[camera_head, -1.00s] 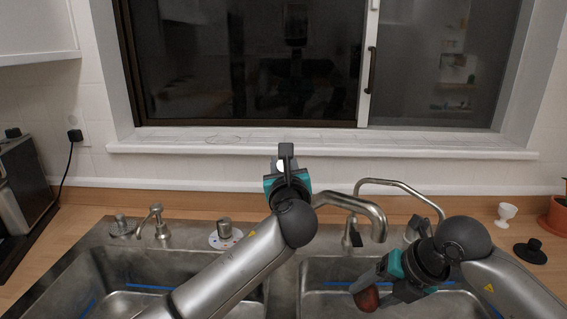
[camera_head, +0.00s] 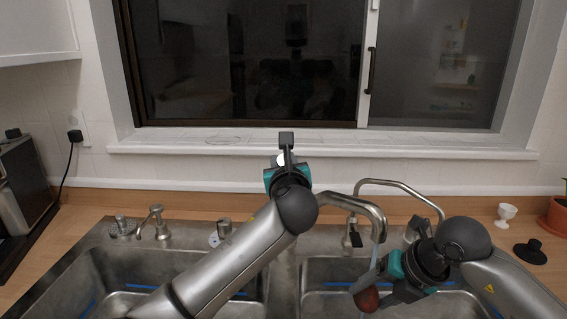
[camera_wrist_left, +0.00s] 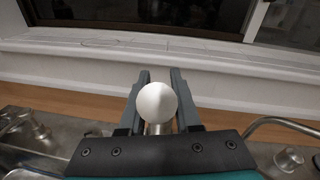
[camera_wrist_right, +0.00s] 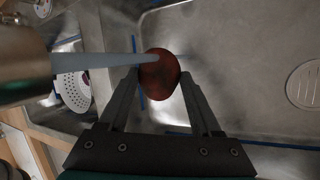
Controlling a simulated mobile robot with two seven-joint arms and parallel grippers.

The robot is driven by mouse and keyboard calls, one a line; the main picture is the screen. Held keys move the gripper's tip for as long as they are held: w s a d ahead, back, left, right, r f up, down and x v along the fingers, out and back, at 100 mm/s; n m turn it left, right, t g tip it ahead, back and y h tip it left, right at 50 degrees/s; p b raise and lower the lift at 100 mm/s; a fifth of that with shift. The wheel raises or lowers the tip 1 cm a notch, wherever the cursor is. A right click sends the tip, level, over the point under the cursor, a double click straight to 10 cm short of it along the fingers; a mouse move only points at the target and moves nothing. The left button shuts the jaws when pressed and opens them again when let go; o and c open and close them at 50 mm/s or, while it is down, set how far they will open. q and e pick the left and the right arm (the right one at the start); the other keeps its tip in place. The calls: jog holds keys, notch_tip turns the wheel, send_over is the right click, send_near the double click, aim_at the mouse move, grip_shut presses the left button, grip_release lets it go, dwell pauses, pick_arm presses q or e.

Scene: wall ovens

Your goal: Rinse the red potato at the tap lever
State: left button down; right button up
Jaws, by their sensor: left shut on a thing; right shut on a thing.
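The red potato (camera_head: 367,300) is held over the right sink basin, under the spout end of the tap (camera_head: 378,226). My right gripper (camera_head: 384,288) is shut on it; the right wrist view shows the potato (camera_wrist_right: 160,75) between both fingers. A pale water stream (camera_head: 371,272) falls from the spout onto the potato. The tap lever's white ball knob (camera_wrist_left: 157,102) sits between the fingers of my left gripper (camera_head: 285,157), which is shut on it behind the sink. The lever's lower part is mostly hidden by the gripper.
A second thin curved spout (camera_head: 400,187) stands behind the right basin. A soap dispenser (camera_head: 157,222) stands at the back left. A white egg cup (camera_head: 506,213), a black stopper (camera_head: 530,252) and a plant pot (camera_head: 556,215) are on the right counter.

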pick_arm(q)
jog(key=shift+w, duration=0.1)
dwell(0.3)
jog(key=c, duration=0.6)
grip_release()
jog(key=shift+r, duration=0.1)
jog(key=s+r, duration=0.1)
jog(key=s, duration=1.1)
jog(key=shift+d+r, duration=0.2)
jog(key=shift+d, duration=0.1)
